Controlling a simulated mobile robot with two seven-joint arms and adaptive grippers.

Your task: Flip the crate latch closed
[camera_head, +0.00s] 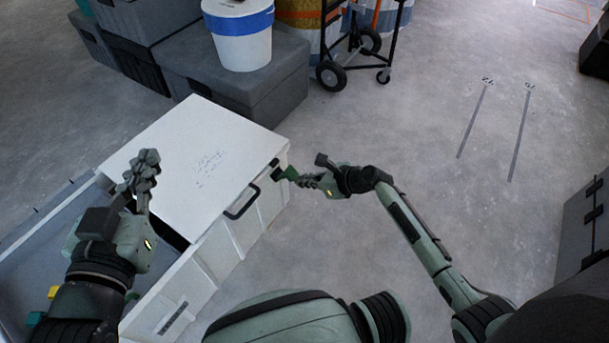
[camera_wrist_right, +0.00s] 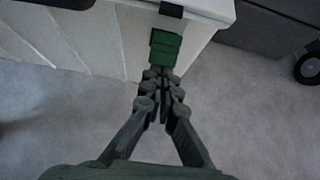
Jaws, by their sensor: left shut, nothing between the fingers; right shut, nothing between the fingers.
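The white crate (camera_head: 245,235) stands at the left, with a white panel (camera_head: 200,150) across its far part. The green latch (camera_wrist_right: 165,46) is at the crate's far right corner, below a black catch (camera_wrist_right: 171,9), with a white gap between them. In the head view the latch (camera_head: 283,174) sticks out from the wall. My right gripper (camera_wrist_right: 160,73) is shut and empty, its tips at the latch's lower end; I cannot tell if they touch. It also shows in the head view (camera_head: 298,179). My left gripper (camera_head: 147,160) is shut and empty above the panel's left edge.
A black handle (camera_head: 242,203) is on the crate's side. The open near part holds small yellow and teal things. Grey boxes (camera_head: 245,85) with a white bucket (camera_head: 240,40) and a wheeled cart (camera_head: 355,50) stand behind.

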